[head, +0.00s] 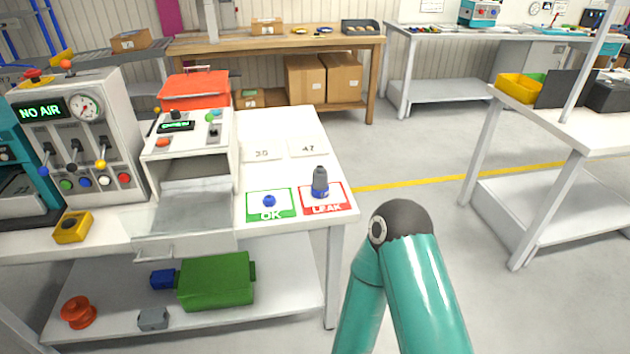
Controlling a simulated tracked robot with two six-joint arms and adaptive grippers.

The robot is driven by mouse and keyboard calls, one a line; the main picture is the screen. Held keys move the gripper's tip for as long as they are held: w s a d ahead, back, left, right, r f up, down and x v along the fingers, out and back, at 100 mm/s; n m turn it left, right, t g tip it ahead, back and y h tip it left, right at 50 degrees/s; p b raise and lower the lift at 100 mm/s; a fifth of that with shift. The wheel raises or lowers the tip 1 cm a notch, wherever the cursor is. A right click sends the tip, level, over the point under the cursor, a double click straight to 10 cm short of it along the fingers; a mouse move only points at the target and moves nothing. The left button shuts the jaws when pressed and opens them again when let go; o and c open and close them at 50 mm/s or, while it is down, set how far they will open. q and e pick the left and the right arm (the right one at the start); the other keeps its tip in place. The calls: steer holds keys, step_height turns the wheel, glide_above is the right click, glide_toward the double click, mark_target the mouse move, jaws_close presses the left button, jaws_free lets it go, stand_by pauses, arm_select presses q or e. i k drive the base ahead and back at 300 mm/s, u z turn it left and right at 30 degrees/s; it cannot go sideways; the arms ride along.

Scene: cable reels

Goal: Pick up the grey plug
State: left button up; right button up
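A grey plug-like piece (320,176) stands upright on the red-bordered LEAK card (337,207). Its lower part is blue. To its left, a small blue piece (269,201) sits on the green-bordered OK card (255,214). Both cards lie near the front right corner of the white workbench (285,125). A teal arm of mine rises in the lower right, its grey elbow beyond the bench's right edge. Neither gripper shows, so their state is hidden.
A grey tester with an open tray (190,210) stands left of the cards, beside a NO AIR panel (80,140). The lower shelf holds a green box (217,282), an orange spool (78,312) and a grey block (153,319).

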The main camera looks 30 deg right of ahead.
mark_target(320, 187)
steer(key=u, duration=0.55)
steer(key=i, duration=0.15)
steer(key=z, duration=3.1)
steer(key=i, duration=3.4)
steer(key=u, duration=0.9)
